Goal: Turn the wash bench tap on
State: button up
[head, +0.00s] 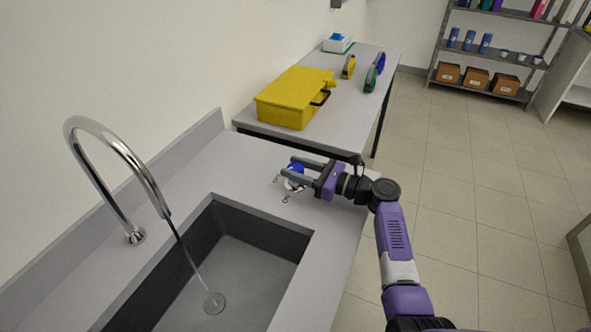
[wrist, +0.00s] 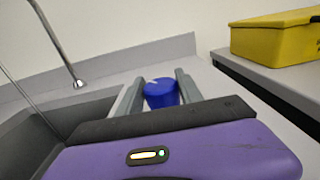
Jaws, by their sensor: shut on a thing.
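The tap is a chrome gooseneck spout (head: 110,140) standing at the wall side of the sink. A thin pale stream of water (head: 190,255) runs from its tip to the drain. The blue tap knob (head: 295,169) is on the bench beyond the sink, partly hidden by a finger. My gripper (head: 292,172) reaches in from the right, low over the bench. In the wrist view the blue knob (wrist: 161,93) sits between its two grey fingers, which are shut on it. The foot of the spout (wrist: 78,83) shows at left.
The dark sink basin (head: 255,245) lies in front of the knob. A yellow toolbox (head: 288,101) stands on the table beyond the bench, with a few small items behind it. Open tiled floor (head: 460,190) lies to the right.

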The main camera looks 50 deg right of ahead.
aim_at(303, 171)
jog(key=shift+y, duration=0.3)
jog(key=o, duration=1.4)
jog(key=shift+c, duration=0.2)
jog(key=b+v, duration=0.1)
jog(key=v, duration=0.6)
jog(key=shift+s+d+r, duration=0.1)
jog(key=shift+s+d, duration=0.05)
jog(key=shift+s, duration=0.2)
